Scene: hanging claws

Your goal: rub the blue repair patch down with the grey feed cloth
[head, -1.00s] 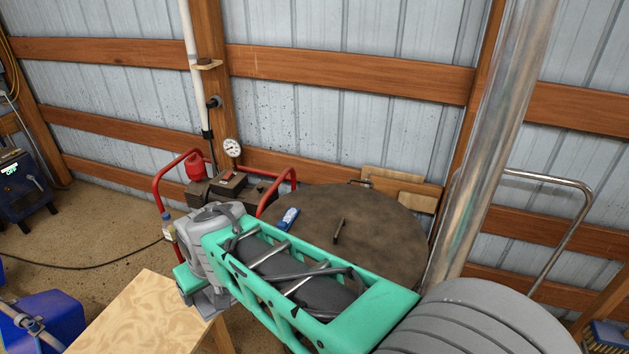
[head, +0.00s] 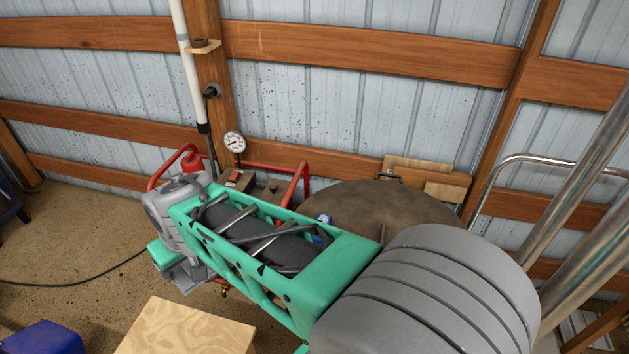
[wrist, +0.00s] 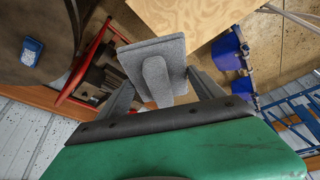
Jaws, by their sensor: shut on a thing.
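My gripper (wrist: 160,88) is shut on a grey, rough-surfaced pad with a raised grip, which I take to be the grey feed cloth (wrist: 172,47). The pad is held clear of the surfaces around it. A small blue piece with pale marks (wrist: 32,50) lies on the dark round top, left of my gripper in the wrist view; it may be the blue repair patch, but I cannot be sure. In the head view this blue piece (head: 323,219) shows just past my green arm, which partly hides it.
The dark round top (head: 420,205) stands behind my arm, with a thin dark rod on it. A red tubular frame (head: 305,180) with machinery is beside it. A pale plywood top (head: 185,328) is in front.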

